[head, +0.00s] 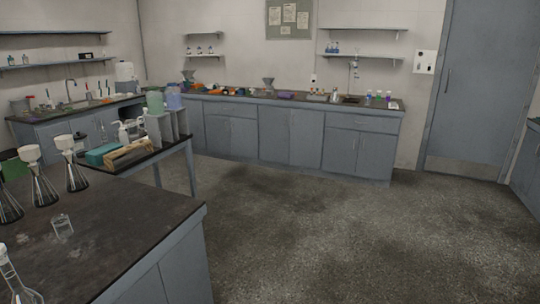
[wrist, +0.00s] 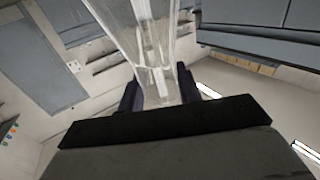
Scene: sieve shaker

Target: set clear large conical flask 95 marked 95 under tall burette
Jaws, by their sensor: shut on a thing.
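In the wrist view my gripper (wrist: 159,92) is shut on a clear glass vessel (wrist: 130,28), which looks like the conical flask. The glass fills the top middle between the two dark fingers, and no mark 95 can be read on it. My gripper and this flask do not show in the head view. A thin upright that may be the tall burette (head: 355,66) stands on the far counter, right of its middle, small and hard to make out. The spot below it is too small to judge.
The far counter (head: 300,97) carries several small items and bottles near its right end. Flasks with white funnels (head: 72,171) and a small beaker (head: 63,226) stand on the near bench (head: 130,235) at left. The floor (head: 330,235) ahead is clear.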

